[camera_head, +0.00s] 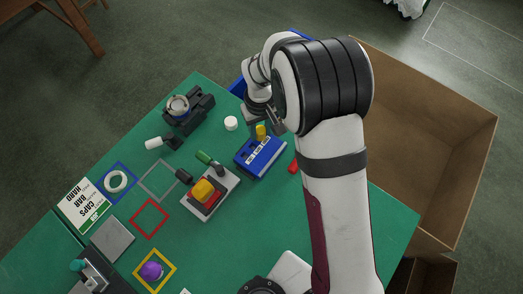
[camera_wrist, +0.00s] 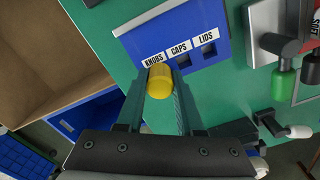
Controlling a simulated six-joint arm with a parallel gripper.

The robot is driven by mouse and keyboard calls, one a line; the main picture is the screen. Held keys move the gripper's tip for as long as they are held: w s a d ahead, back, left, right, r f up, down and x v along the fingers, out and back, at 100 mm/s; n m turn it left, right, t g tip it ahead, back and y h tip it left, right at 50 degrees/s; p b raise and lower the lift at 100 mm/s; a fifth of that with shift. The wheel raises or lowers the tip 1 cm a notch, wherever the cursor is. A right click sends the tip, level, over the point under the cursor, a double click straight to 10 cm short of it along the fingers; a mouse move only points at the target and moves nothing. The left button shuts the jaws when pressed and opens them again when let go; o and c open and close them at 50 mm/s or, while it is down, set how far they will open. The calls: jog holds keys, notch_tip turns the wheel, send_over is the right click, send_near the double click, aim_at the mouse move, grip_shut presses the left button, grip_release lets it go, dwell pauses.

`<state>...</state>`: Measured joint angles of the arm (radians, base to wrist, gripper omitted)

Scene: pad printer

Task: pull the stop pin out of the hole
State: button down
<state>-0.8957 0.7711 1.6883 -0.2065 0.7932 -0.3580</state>
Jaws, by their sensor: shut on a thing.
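The stop pin, with a yellow round head (camera_wrist: 159,82), stands at the KNOBS position of the blue block (camera_wrist: 130,37). Its yellow head also shows in the head view (camera_head: 261,131), at the block's far end. My gripper (camera_wrist: 161,73) is shut on the pin, one finger on each side of the head. In the head view my gripper (camera_head: 266,118) comes down over the far end of the blue block (camera_head: 252,168). The pin's shank and the KNOBS hole are hidden, so I cannot tell how deep the pin sits. The CAPS and LIDS holes look empty.
A grey fixture (camera_head: 222,188) with an orange-yellow block and a green-handled lever (camera_head: 204,157) stands left of the blue block. A white cap (camera_head: 231,123) and a red piece (camera_head: 294,166) lie nearby. A large cardboard box (camera_head: 440,130) stands at the right.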

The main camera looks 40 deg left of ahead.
aim_at(260, 129)
notch_tip(260, 129, up, 6)
jog(key=shift+f, duration=0.15)
dwell(0.3)
